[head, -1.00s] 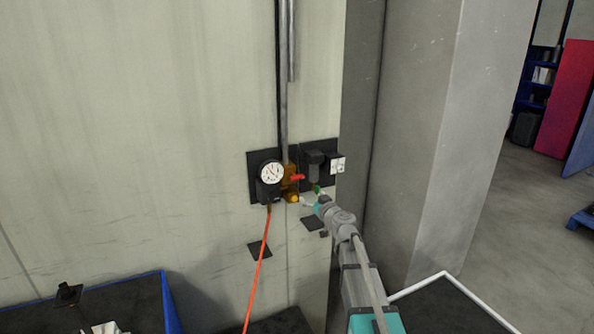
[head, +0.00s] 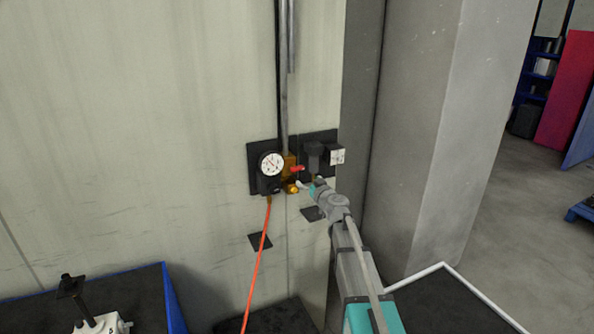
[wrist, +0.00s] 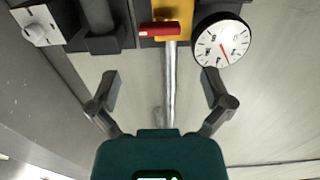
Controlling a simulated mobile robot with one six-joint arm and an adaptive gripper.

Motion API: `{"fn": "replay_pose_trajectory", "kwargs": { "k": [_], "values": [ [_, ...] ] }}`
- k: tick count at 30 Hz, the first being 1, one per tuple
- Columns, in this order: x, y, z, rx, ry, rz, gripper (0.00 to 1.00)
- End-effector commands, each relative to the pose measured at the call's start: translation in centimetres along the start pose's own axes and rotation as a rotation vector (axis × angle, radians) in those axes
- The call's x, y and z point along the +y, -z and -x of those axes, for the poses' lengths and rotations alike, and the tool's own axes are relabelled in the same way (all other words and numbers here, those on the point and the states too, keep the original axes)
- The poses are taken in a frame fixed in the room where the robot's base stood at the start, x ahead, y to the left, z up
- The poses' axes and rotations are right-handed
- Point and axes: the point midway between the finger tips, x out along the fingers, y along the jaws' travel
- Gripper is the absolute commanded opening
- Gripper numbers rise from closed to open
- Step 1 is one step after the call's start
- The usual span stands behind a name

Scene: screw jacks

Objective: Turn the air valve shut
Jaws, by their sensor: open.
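The air valve has a brass body (head: 291,172) on the vertical grey pipe (head: 283,100) and a short red handle (head: 297,168) that points sideways, across the pipe. In the wrist view, the red handle (wrist: 158,30) lies level at top centre, in front of the yellow-brass body (wrist: 172,10). My gripper (wrist: 160,85) is open and empty there, its two fingers spread to either side of the pipe, with the handle beyond the fingertips and apart from them. In the head view, my gripper (head: 309,186) is just below and right of the handle, and its fingers are partly hard to make out.
A white-faced gauge (head: 271,164) sits left of the valve, with an orange hose (head: 260,258) hanging below. A dark fitting (head: 314,155) and a white switch box (head: 336,155) are close on the right. A concrete pillar (head: 425,140) stands right of the arm.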

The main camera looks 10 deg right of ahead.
Motion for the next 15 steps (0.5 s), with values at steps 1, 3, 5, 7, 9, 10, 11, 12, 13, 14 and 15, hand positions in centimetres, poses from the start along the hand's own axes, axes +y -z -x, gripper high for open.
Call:
{"fn": "replay_pose_trajectory", "kwargs": {
  "k": [1, 3, 5, 7, 9, 10, 11, 12, 13, 14, 15],
  "values": [
    [0.1, 0.0, -1.2, 0.0, 0.001, 0.0, 1.0],
    [0.1, 0.0, -2.3, 0.0, 0.001, 0.0, 1.0],
    [0.1, 0.0, -3.2, 0.0, 0.0, 0.0, 1.0],
    [0.1, 0.0, -4.3, 0.0, 0.0, 0.0, 1.0],
    [0.1, 0.0, -5.3, 0.0, 0.0, 0.0, 1.0],
    [0.1, 0.0, -5.8, 0.0, 0.0, 0.0, 1.0],
    [0.1, 0.0, -6.3, 0.0, 0.0, 0.0, 1.0],
    [0.1, 0.0, -6.8, 0.0, 0.001, 0.0, 1.0],
    [0.1, 0.0, -7.2, 0.0, 0.001, 0.0, 1.0],
    [0.0, 0.0, -7.6, 0.0, 0.001, 0.0, 1.0],
    [0.0, 0.0, -8.1, 0.0, 0.001, 0.0, 1.0]
  ]
}}
